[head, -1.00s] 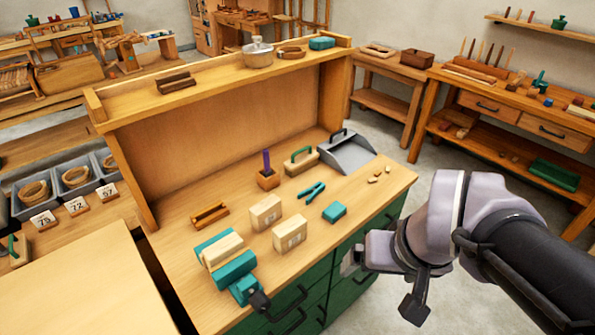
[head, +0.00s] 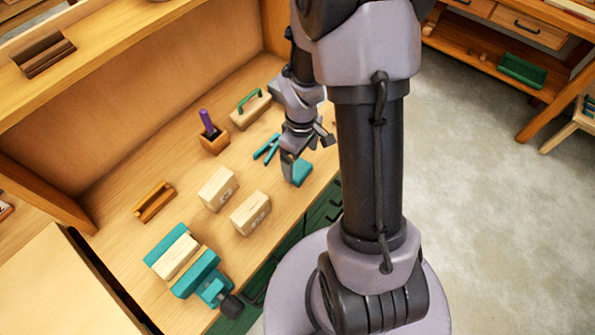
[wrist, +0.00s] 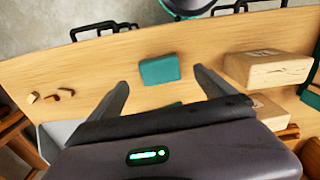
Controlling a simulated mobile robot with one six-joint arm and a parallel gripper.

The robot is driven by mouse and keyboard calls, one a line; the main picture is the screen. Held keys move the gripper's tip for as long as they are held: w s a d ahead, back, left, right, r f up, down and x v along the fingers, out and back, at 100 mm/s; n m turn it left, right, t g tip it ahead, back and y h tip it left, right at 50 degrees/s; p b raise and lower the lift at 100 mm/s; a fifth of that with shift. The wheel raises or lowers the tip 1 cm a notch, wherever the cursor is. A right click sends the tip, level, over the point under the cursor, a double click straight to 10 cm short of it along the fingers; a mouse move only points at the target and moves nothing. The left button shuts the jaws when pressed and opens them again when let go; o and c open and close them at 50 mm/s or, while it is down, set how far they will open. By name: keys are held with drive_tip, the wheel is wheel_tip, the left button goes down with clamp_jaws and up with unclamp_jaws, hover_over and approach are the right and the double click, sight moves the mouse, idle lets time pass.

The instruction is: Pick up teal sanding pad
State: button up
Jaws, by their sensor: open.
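The teal sanding pad (head: 301,173) is a small teal block lying on the workbench top near its front edge. In the wrist view the pad (wrist: 160,69) lies beyond and between my two spread fingers, apart from both. My gripper (head: 308,152) is open and empty above the bench, close over the pad. In the head view it hides part of the pad. The fingers also show in the wrist view (wrist: 160,80).
Teal pliers (head: 266,149) lie just left of the pad. Two pale wooden blocks (head: 250,213) (head: 218,188) stand further left, beyond them a teal vise (head: 196,277). Small wooden bits (wrist: 50,96) lie on the pad's other side. A grey dustpan (wrist: 62,132) is partly hidden.

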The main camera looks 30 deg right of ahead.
sight(299, 169)
drive_tip(key=f, duration=0.1)
drive_tip(key=f+b, duration=0.1)
drive_tip(key=f, duration=0.1)
drive_tip(key=f+b, duration=0.1)
drive_tip(key=f, duration=0.1)
drive_tip(key=shift+w+a+f, duration=0.1)
drive_tip(key=shift+w+f, duration=0.1)
drive_tip(key=shift+w, duration=0.1)
drive_tip(key=shift+r, duration=0.1)
drive_tip(key=c, duration=1.5)
drive_tip(key=shift+r+p, duration=0.9)
drive_tip(key=shift+r, duration=0.95)
drive_tip(key=s+a, duration=0.1)
drive_tip(key=s, duration=0.4)
drive_tip(key=s+a, duration=0.1)
drive_tip(key=s, duration=0.1)
drive_tip(key=shift+s+a+r, duration=0.15)
drive_tip(key=shift+a+r, duration=0.15)
drive_tip(key=shift+r, duration=0.05)
drive_tip(key=s+a+b, duration=0.2)
drive_tip(key=s+b, duration=0.5)
drive_tip(key=b, duration=0.8)
drive_tip(key=shift+s+a+r, duration=0.35)
drive_tip(key=shift+s+a, duration=0.05)
